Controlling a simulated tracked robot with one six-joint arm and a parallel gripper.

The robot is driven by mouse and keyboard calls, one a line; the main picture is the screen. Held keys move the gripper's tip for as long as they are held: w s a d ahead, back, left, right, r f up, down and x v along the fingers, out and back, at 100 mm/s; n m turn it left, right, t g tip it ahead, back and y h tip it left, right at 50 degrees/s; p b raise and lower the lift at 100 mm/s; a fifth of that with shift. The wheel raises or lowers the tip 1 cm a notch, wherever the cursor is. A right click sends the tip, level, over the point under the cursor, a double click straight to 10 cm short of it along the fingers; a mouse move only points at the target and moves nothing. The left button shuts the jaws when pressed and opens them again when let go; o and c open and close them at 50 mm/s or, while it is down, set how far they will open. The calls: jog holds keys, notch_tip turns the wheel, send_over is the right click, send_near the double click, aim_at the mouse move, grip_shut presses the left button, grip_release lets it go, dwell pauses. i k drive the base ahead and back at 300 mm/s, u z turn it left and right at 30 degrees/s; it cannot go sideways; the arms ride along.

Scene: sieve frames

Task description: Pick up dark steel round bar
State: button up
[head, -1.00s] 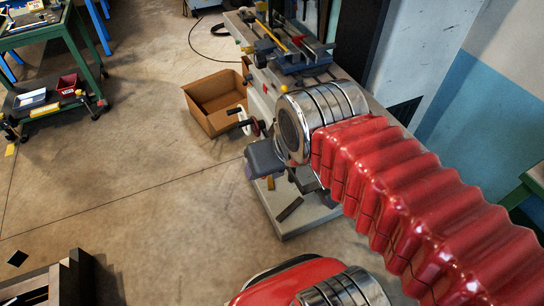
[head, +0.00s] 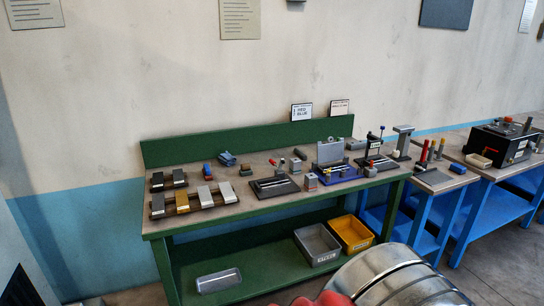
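I cannot pick out the dark steel round bar for certain in the head view. Small grey and dark metal pieces lie on the green workbench (head: 215,148), too small to tell apart; a grey cylindrical piece (head: 300,153) is among them. My gripper is not in view. Only a silver joint and a bit of red sleeve of my arm show at the bottom right, in front of the bench.
A grey bin (head: 318,262) and a yellow bin (head: 366,247) sit on the lower shelf beside a metal tray (head: 219,280). Dark racks with metal blocks (head: 205,196) stand at the bench's left. Blue tables (head: 490,235) with a black machine (head: 500,142) stand at the right.

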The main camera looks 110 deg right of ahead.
aim_at(301, 155)
jog(key=u, duration=0.05)
jog(key=k, duration=0.5)
jog(key=z, duration=1.55)
jog(key=i, duration=0.2)
jog(key=z, duration=1.75)
